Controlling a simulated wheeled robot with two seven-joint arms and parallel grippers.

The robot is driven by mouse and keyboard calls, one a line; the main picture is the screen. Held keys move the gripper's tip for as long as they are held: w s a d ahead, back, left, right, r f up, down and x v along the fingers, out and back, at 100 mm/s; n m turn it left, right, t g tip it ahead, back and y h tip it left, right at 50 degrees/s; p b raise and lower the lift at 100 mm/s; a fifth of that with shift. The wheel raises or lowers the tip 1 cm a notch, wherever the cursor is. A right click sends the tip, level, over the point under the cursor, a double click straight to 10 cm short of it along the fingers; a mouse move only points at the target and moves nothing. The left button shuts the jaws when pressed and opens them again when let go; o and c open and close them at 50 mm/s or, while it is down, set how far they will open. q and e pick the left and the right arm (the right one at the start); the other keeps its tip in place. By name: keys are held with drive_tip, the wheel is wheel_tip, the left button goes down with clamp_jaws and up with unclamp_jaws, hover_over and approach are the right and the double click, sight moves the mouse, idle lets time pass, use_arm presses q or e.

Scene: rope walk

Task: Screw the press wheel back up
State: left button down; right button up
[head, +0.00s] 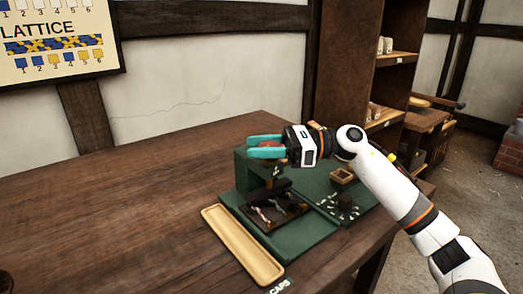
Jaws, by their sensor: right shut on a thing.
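The press wheel (265,153) is a red disc at the top of the green press, and only part of it shows between the fingers. Below the wheel, the dark press block (281,185) sits above a dark bed where pale and reddish strands (262,212) lie. My left gripper is not in view.
A long, empty-looking wooden tray (241,246) lies in front of the press, by a CAPS label (280,287). The table (130,220) is clear at left. Shelves (345,70) stand behind.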

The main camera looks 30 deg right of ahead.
drive_tip(key=n+g+y, duration=0.1)
drive_tip(key=g, duration=0.1)
drive_tip(key=n+g, duration=0.2)
drive_tip(key=g, duration=0.1)
drive_tip(key=shift+s+r+y, duration=0.1)
drive_tip(key=shift+s+y, duration=0.05)
drive_tip(key=shift+y, duration=0.25)
drive_tip(key=shift+s+a+n+g, duration=0.1)
drive_tip(key=shift+s+n+g, duration=0.05)
drive_tip(key=shift+n+g, duration=0.7)
drive_tip(key=shift+s+n+g, duration=0.1)
drive_tip(key=shift+n+g, duration=0.45)
drive_tip(key=shift+g, duration=0.8)
drive_tip(key=o, duration=1)
drive_tip(key=shift+f, duration=0.2)
drive_tip(key=d, duration=1.2)
drive_tip(key=shift+w, duration=0.25)
